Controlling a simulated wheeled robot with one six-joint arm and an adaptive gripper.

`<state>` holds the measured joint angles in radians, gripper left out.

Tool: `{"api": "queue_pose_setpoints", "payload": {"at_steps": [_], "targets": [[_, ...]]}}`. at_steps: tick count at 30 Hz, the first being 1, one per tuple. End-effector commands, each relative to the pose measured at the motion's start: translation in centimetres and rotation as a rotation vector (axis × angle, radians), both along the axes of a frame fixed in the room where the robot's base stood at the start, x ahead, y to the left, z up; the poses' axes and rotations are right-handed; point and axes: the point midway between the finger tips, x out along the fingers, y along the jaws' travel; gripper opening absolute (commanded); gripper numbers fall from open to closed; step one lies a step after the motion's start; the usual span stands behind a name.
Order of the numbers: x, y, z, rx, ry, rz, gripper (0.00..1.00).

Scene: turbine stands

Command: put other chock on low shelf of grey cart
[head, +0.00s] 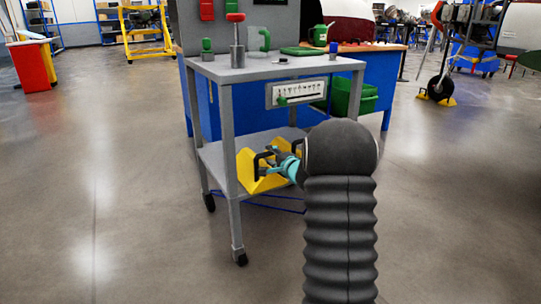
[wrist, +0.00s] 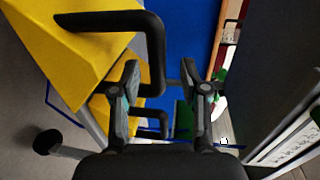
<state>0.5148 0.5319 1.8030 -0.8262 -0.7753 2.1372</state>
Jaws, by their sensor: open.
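The grey cart (head: 228,150) stands ahead with its low shelf (head: 212,155) partly hidden by my arm. A yellow chock (head: 258,184) with a black handle is at the low shelf, and a second black handle shows close beside it. The wrist view shows the near yellow chock (wrist: 60,50) large at upper left and a second yellow chock (wrist: 103,112) beyond it. My gripper (head: 284,163) is at the near chock. In the wrist view my gripper (wrist: 165,88) is open, with the near chock's black handle between its fingers. Whether the fingers touch it I cannot tell.
The cart's top holds a grey post with a red cap (head: 237,45) and other tools. A green bin (head: 352,97) and a blue bench (head: 372,75) stand behind. At right, yellow pieces (head: 448,101) sit by a black wheel (head: 439,87). The floor left is clear.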

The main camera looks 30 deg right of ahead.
Motion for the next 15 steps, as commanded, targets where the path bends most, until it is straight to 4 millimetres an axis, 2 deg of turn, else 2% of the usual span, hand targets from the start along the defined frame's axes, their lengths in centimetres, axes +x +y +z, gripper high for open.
{"api": "queue_pose_setpoints", "payload": {"at_steps": [9, 15], "targets": [[-6.3, -0.2, 1.2, 0.000, 0.000, -0.001, 0.45], [-9.0, -0.3, 1.5, 0.000, -0.001, 0.000, 0.45]]}}
